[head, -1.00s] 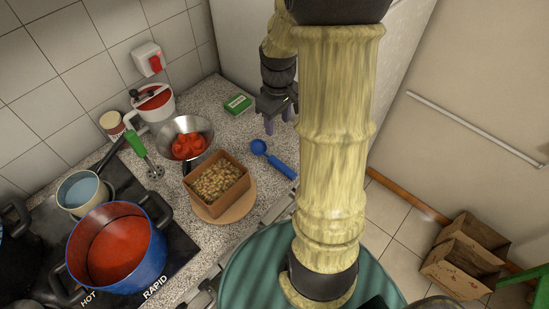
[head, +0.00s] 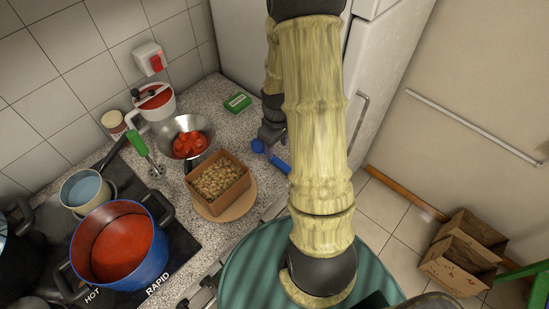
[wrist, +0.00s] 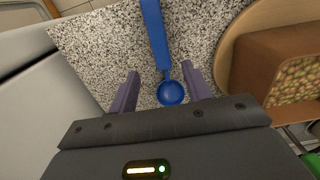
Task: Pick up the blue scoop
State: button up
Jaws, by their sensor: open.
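The blue scoop (head: 272,155) lies on the speckled counter, to the right of the box of beans in the head view. In the wrist view the scoop (wrist: 157,40) has its round bowl between my two finger tips, and its handle runs away toward the top. My gripper (wrist: 158,84) is open, with a finger on each side of the scoop and visible gaps between. In the head view my gripper (head: 270,138) is at the scoop's bowl end, partly hidden by my arm. Whether the fingers reach down to the counter, I cannot tell.
A brown box of beans (head: 217,183) stands on a round wooden board (head: 242,205) close by. A bowl of tomatoes (head: 188,138), a green box (head: 237,102) and a hand blender (head: 141,146) are behind. A blue pot (head: 121,248) sits on the stove.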

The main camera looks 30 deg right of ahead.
aim_at(275, 159)
jog(key=shift+f, duration=0.7)
jog(key=shift+w+a+f+p, duration=0.15)
jog(key=shift+f+p, duration=0.8)
jog(key=shift+f, duration=1.65)
jog(key=shift+c, duration=0.4)
grip_shut()
